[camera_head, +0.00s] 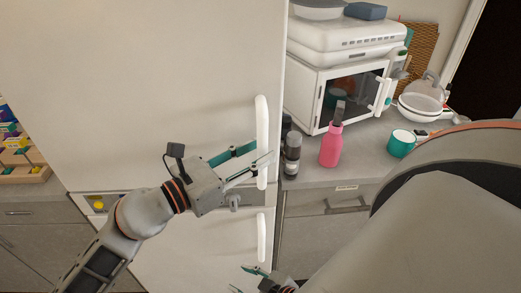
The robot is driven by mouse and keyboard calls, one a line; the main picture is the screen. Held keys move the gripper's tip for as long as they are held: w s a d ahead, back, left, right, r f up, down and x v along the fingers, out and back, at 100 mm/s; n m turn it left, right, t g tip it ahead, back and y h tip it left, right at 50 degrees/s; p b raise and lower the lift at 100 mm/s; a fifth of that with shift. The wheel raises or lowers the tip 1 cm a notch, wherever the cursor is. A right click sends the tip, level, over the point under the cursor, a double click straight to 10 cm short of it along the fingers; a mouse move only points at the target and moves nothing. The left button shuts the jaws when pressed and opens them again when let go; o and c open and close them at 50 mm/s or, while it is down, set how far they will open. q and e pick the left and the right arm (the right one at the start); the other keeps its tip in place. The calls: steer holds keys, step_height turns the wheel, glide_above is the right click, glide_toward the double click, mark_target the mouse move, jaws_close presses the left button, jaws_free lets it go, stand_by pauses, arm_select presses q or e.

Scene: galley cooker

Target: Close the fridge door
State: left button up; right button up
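The fridge (150,80) is a tall white unit filling the left half of the view. Its upper door has a vertical white handle (262,115) near the right edge, and a second white handle (261,237) sits below. My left gripper (263,151) reaches in front of the upper door with its fingers apart, tips at the upper handle's lower part. I cannot tell whether they touch it. My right gripper (240,278) is low at the bottom edge, fingers apart and partly cut off. I cannot tell how far the door stands open.
A yellow item (98,205) shows in a small recess left of my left arm. On the right counter stand a white microwave (345,90), a pink bottle (331,147), dark-topped jars (291,155) and a teal mug (401,143). My own large arm link covers the lower right.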

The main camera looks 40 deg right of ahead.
arm_select(q)
steer(key=a, duration=1)
steer(key=shift+w+a, duration=0.1)
